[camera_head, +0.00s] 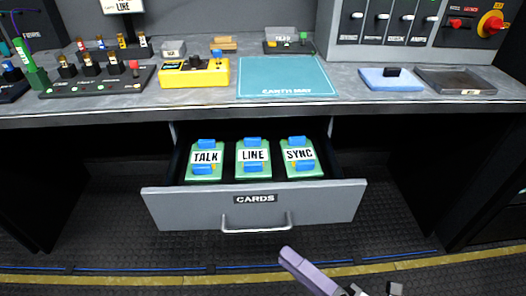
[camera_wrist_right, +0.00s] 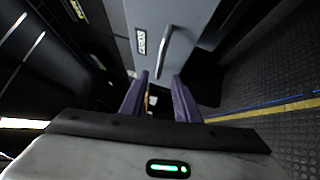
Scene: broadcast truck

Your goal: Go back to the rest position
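My right gripper (camera_head: 308,272) shows at the bottom of the head view, below and in front of the open drawer's handle. In the right wrist view its two purple fingers (camera_wrist_right: 158,92) stand apart with nothing held between them. The open drawer (camera_head: 175,208) is labelled CARDS, and its handle (camera_head: 256,228) is clear of the fingers in the head view. The handle also shows ahead of the fingers in the right wrist view (camera_wrist_right: 163,50). Three green cards, TALK (camera_head: 205,172), LINE (camera_head: 253,171) and SYNC (camera_head: 299,170), lie in the drawer. My left gripper is not in view.
The worktop (camera_head: 215,101) above carries a teal mat (camera_head: 285,77), a yellow box (camera_head: 195,79), a black connector board (camera_head: 98,86), a blue pad (camera_head: 390,84) and a dark tray (camera_head: 456,88). The drawer juts out over the dark floor (camera_head: 95,235). Free floor lies in front.

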